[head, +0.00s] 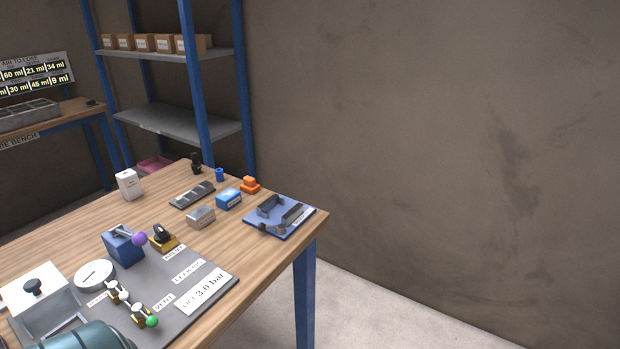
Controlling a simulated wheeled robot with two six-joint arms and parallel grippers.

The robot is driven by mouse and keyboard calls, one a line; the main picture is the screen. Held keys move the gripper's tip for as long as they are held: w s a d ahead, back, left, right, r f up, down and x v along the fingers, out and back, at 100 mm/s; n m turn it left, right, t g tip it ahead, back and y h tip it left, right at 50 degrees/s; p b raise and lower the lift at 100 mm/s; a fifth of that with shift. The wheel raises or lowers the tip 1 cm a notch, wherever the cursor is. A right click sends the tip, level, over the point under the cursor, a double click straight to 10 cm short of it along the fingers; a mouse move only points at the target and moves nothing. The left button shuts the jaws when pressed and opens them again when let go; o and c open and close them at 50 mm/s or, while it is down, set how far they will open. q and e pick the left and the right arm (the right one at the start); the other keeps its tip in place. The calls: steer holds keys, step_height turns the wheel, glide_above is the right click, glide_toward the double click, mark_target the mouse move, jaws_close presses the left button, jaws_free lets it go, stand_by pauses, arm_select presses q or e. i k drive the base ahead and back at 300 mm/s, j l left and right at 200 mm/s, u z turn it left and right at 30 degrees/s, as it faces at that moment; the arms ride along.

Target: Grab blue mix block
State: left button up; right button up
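A small blue block (229,199) with a pale label on its front sits on the far right part of the wooden table (202,266). It looks like the blue mix block, but its label is too small to read. A grey metallic block (201,216) stands just in front and left of it, and an orange stepped piece (250,184) stands behind and right. Neither of my grippers shows in the head view.
A blue plate with a grey fixture (269,207) lies at the table's right corner. A dark compartment tray (192,195) and small blue cup (219,174) are nearby. A blue lever box (122,247) stands front left. Shelving (180,122) rises behind; bare floor lies right.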

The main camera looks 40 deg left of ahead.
mark_target(229, 198)
steer(key=i+l+u, duration=0.1)
steer(key=i+u, duration=0.2)
steer(key=i, duration=0.15)
steer(key=i+l+u, duration=0.15)
steer(key=i+u, duration=0.15)
steer(key=i+l+u, duration=0.25)
steer(key=i, duration=0.3)
